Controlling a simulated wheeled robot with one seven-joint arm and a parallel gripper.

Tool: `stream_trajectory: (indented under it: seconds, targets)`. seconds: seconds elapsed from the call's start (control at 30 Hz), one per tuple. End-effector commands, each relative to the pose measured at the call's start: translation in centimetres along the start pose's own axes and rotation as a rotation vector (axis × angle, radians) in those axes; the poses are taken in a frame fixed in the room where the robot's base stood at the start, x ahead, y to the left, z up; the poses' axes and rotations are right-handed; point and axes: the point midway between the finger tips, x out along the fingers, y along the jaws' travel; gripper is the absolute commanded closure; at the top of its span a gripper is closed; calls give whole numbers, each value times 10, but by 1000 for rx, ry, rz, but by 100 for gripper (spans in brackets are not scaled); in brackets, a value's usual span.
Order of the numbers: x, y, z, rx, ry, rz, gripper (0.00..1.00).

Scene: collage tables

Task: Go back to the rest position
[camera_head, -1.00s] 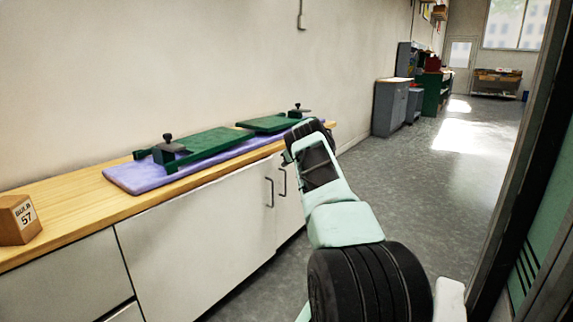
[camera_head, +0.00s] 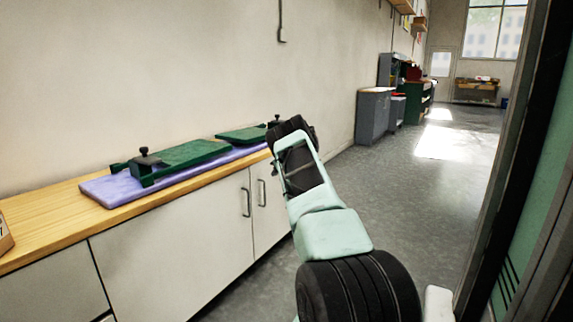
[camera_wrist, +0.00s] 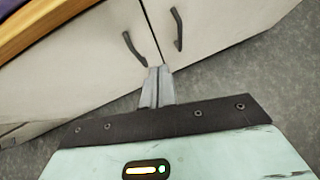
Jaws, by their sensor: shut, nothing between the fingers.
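My gripper (camera_wrist: 158,72) shows in the wrist view with its two grey fingers together and nothing between them. It is in front of the white cabinet doors (camera_wrist: 100,80), near two dark handles, with grey floor below. I cannot tell whether the fingertips touch the doors. In the head view my arm reaches forward from the lower right, and its dark end stands beside the right end of the counter. The fingers are hidden in the head view.
A wooden counter (camera_head: 45,222) runs along the left wall. A purple mat (camera_head: 110,190) with green clamp-like fixtures (camera_head: 185,158) lies on it. A grey cabinet (camera_head: 374,115) stands farther back. A dark frame edges the right side. The floor (camera_head: 400,190) between is clear.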

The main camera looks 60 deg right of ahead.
Motion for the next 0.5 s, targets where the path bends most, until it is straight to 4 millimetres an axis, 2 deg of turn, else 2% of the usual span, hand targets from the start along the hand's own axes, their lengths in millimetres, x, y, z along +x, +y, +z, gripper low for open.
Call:
stream_trajectory:
  seconds: [0.1,0.3,0.5]
  targets:
    - [-22,-4,3,2,-1,-2,100]
    - [-51,-9,2,2,-1,-2,100]
    - [-62,-10,1,0,-1,-1,100]
